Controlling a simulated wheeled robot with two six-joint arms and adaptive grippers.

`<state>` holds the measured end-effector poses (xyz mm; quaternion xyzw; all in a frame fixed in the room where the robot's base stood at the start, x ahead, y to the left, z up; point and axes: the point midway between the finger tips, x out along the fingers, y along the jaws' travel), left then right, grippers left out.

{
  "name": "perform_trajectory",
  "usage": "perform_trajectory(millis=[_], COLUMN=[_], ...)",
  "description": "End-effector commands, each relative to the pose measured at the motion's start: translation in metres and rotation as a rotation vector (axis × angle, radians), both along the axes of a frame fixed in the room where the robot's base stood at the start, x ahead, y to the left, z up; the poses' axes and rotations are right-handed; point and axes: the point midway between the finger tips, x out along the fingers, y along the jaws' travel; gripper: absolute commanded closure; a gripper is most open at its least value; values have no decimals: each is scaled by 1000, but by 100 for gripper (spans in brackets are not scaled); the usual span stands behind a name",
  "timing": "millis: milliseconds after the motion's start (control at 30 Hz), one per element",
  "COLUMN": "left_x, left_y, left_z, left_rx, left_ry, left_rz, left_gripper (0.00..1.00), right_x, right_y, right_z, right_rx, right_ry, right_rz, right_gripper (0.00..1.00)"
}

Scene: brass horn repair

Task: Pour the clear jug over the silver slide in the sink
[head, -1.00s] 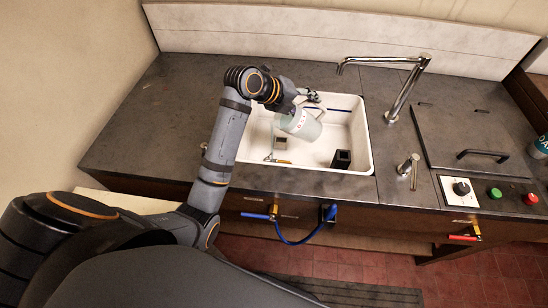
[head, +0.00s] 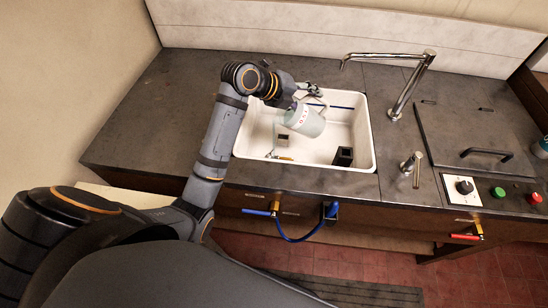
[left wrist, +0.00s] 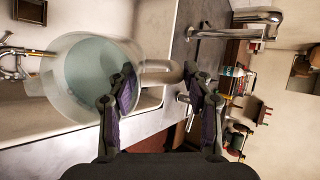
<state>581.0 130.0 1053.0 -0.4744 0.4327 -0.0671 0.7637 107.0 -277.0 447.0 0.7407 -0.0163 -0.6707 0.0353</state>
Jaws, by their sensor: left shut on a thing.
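My left gripper (head: 299,97) is shut on the handle of the clear jug (head: 308,122), holding it over the white sink (head: 364,132). A thin silver piece with brass parts, apparently the slide (head: 273,148), is in the left part of the sink below the jug. It is partly hidden. I cannot see liquid falling. My right gripper is not in view.
A chrome faucet (head: 405,85) rises right of the sink. A lid with a black handle (head: 486,153) lies farther right. The counter (head: 150,110) left of the sink is clear.

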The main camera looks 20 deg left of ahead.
Motion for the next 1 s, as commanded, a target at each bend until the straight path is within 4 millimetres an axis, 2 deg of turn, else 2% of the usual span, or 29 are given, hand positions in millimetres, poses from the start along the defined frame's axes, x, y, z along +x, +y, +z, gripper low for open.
perform_trajectory(millis=[300, 1000], left_x=[-2, -2], left_y=[3, 4], left_z=[4, 6], left_rx=[-45, -52], left_ry=[-27, -31], left_rz=[-1, -2], left_gripper=[100, 100], right_x=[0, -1], right_y=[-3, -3], right_z=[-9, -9], right_rx=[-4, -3], right_ry=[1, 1], right_rz=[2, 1], right_gripper=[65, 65])
